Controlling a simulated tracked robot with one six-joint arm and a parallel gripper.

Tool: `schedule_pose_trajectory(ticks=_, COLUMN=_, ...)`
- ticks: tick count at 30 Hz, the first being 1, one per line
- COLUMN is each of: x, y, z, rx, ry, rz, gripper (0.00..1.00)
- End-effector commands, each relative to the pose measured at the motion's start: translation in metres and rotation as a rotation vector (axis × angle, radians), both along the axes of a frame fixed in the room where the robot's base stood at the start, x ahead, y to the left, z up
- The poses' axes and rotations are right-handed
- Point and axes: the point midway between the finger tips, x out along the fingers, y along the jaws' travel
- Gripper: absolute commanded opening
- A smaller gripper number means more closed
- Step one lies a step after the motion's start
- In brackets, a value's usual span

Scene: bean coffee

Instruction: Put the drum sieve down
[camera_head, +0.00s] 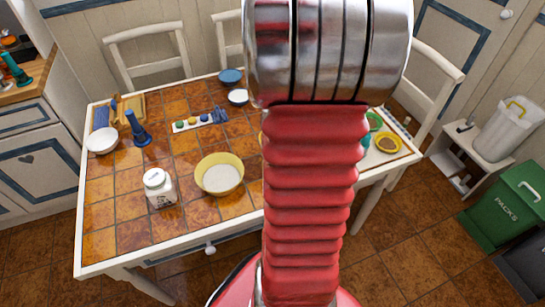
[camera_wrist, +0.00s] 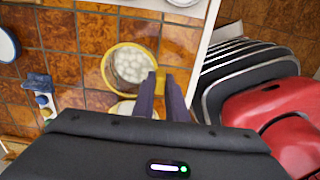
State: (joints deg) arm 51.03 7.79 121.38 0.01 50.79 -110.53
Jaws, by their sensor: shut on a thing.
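The drum sieve (camera_wrist: 107,68) shows in the wrist view as a round, yellow-rimmed piece with pale, lumpy contents. My gripper (camera_wrist: 164,76) is shut on its yellow edge at the right side. The tiled table lies beneath the sieve; I cannot tell whether it touches the tiles. In the head view my red arm hides my gripper and nearly all of the sieve; only a thin yellow sliver shows beside the arm. A pale round dish (camera_wrist: 121,107) lies just below the sieve in the wrist view, partly hidden by my gripper.
The tiled table (camera_head: 110,240) also holds a yellow bowl (camera_head: 220,188), a white jar (camera_head: 160,188), a blue stand (camera_head: 138,130), a white bowl (camera_head: 102,141) and a tray of coloured pots (camera_head: 193,123). Tiles at the front left are clear. A green bin (camera_head: 505,208) stands right.

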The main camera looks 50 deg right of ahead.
Motion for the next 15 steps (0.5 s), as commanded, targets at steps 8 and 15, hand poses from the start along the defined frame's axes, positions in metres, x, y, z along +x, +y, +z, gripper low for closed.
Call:
schedule_pose_trajectory(ticks=8, x=-0.001, y=0.0, z=-0.037, rx=0.002, ry=0.001, rz=-0.001, gripper=0.0)
schedule_pose_trajectory(ticks=15, x=0.0, y=0.0, z=-0.038, rx=0.0, ry=0.0, rz=-0.002, gripper=0.0)
